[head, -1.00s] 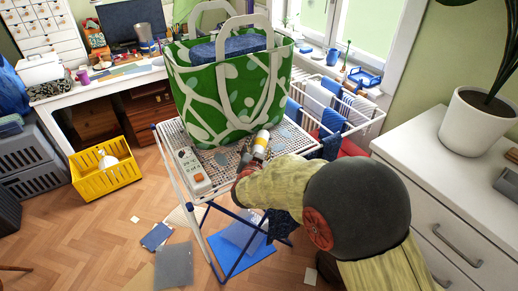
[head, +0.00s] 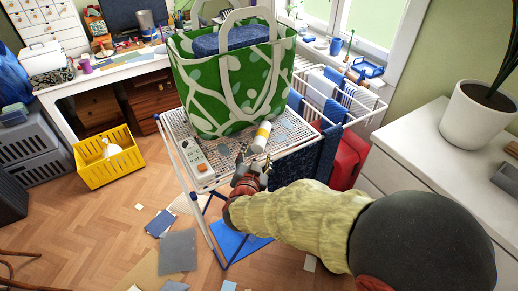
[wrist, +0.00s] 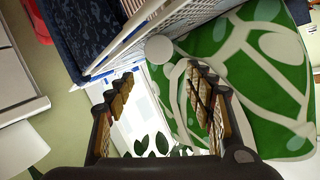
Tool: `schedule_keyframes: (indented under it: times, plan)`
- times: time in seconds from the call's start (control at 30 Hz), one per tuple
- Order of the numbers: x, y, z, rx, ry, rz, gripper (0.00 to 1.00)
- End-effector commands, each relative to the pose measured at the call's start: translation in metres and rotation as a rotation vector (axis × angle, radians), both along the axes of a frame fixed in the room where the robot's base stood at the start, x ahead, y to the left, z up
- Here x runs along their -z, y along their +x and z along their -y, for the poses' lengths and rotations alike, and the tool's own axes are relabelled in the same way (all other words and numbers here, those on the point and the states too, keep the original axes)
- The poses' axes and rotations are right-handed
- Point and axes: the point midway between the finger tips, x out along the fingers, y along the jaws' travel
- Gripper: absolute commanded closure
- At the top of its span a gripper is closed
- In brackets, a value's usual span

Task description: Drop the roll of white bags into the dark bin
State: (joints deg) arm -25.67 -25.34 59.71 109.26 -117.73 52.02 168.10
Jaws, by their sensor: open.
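The roll of white bags (head: 261,137), a white cylinder with a yellow band, is at the front edge of a perforated white board (head: 223,158), beside a green patterned bag. In the wrist view its round white end (wrist: 158,48) shows beyond the fingers. My gripper (head: 252,168) is just in front of the roll and apart from it. In the wrist view its two fingers (wrist: 160,90) are spread with nothing between them. A black box-like thing (head: 8,208) at the left edge may be the dark bin; I cannot tell.
The green bag (head: 230,90) stands tall behind the roll. A power strip (head: 195,160) lies left on the board. A drying rack (head: 340,95) with cloths is at right. A yellow crate (head: 108,165), grey crates (head: 30,145) and loose sheets (head: 177,250) are on the floor.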

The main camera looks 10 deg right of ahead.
Motion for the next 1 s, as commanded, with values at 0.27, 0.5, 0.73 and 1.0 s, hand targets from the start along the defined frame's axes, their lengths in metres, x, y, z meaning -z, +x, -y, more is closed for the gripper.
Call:
schedule_keyframes:
  times: [0.27,0.5,0.73,1.0]
  plan:
    - [-0.011,-0.008,0.013,0.034,-0.027,-0.02,0.47]
    - [-0.049,-0.054,0.095,0.207,-0.163,-0.228,0.47]
    - [-0.067,-0.128,0.147,0.254,-0.213,-0.542,0.47]
    - [-0.073,-0.212,0.147,0.066,-0.163,-0.842,0.47]
